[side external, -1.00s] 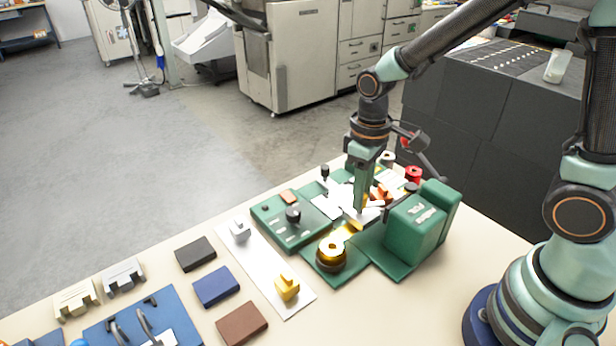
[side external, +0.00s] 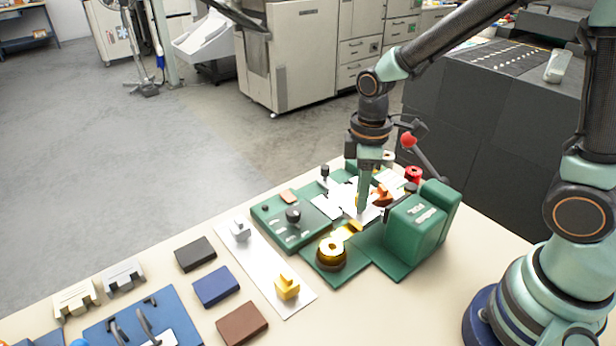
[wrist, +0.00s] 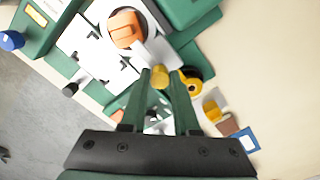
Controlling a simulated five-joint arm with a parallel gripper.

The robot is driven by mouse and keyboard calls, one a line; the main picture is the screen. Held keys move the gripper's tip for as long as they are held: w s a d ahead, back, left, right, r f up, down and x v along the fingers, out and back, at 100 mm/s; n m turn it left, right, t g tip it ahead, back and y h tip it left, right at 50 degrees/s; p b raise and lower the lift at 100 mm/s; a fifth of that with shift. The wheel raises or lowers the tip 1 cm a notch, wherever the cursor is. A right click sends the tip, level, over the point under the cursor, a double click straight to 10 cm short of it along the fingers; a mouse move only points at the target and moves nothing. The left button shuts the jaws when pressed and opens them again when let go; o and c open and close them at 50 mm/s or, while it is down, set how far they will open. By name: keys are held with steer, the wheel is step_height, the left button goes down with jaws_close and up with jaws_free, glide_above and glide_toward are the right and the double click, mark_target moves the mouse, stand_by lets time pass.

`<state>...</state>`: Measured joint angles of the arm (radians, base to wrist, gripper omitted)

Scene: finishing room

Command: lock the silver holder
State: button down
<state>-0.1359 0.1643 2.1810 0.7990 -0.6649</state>
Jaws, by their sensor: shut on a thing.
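My gripper (wrist: 160,77) is shut on a small brass knob (wrist: 160,76), which sits between the fingertips in the wrist view. A light silver-grey bar (wrist: 146,54) lies right beside the knob; I take it for part of the silver holder, but cannot tell whether it is locked. In the side external view my gripper (side external: 362,208) points down at the middle of the green machine (side external: 415,225). Its fingers hide the knob and most of the holder there. A round white plate with an orange block (wrist: 125,29) is just beyond the bar in the wrist view.
A gold foil roll (side external: 332,250) stands in front of my gripper. A red-balled lever (side external: 408,140) rises close behind my wrist. The green control box (side external: 275,208) is to the left. A white strip holds a silver piece (side external: 240,231) and a yellow piece (side external: 287,288).

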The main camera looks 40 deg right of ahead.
steer(key=c, duration=0.6)
jaws_free()
steer(key=shift+c, duration=0.2)
steer(key=shift+r, duration=0.1)
step_height(320, 180, up, 12)
steer(key=s+d+r+m+t, duration=0.2)
steer(key=s+d+m+t, duration=0.2)
steer(key=m, duration=0.5)
steer(key=shift+s+d+t, duration=0.3)
steer(key=shift+s+t, duration=0.2)
steer(key=shift+t, duration=0.3)
